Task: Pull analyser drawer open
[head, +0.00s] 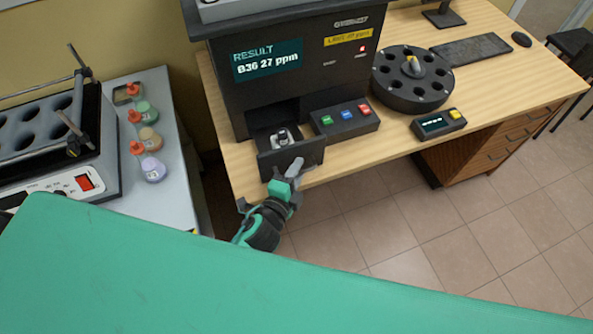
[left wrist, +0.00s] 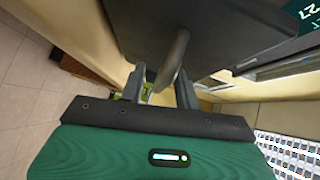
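The black analyser (head: 235,88) stands on the wooden desk, its screen reading "RESULT B36 27 ppm". Its drawer (head: 292,155) sticks out at the lower front, with a small dark-and-light item (head: 282,137) inside. My left gripper (head: 287,176) is at the drawer's front face. In the left wrist view, the drawer's curved grey handle (left wrist: 173,60) lies between the two fingers of the left gripper (left wrist: 161,88). The fingers stand apart, with a gap visible beside the left one; contact with the handle is unclear. My right gripper is not in view.
A button panel (head: 344,121) sits right of the drawer, with a round black carousel (head: 412,80) and a small display box (head: 438,124) beyond. At left, a grey bench (head: 172,190) holds several stoppered flasks and a rack device (head: 60,140). Tiled floor lies open below the desk.

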